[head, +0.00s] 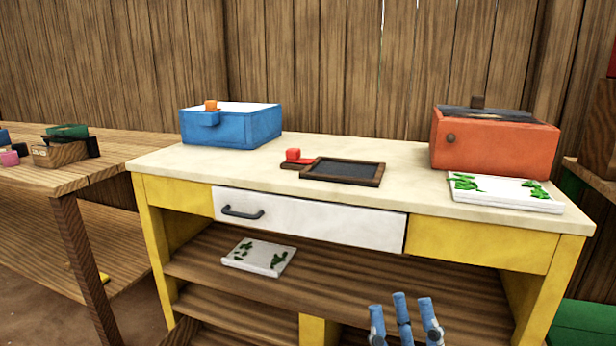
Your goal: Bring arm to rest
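My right gripper (405,312) shows at the bottom edge, right of the middle, in front of the workbench's lower shelf. Its blue fingers point up and stand apart, with nothing between them. Its palm and the rest of the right arm are below the picture. My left gripper and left arm are not in view. The workbench (400,210) has a pale top, yellow frame and a closed white drawer (310,218) with a dark handle.
Another leaf board (258,257) lies on the shelf. A wooden side table (90,175) stands left.

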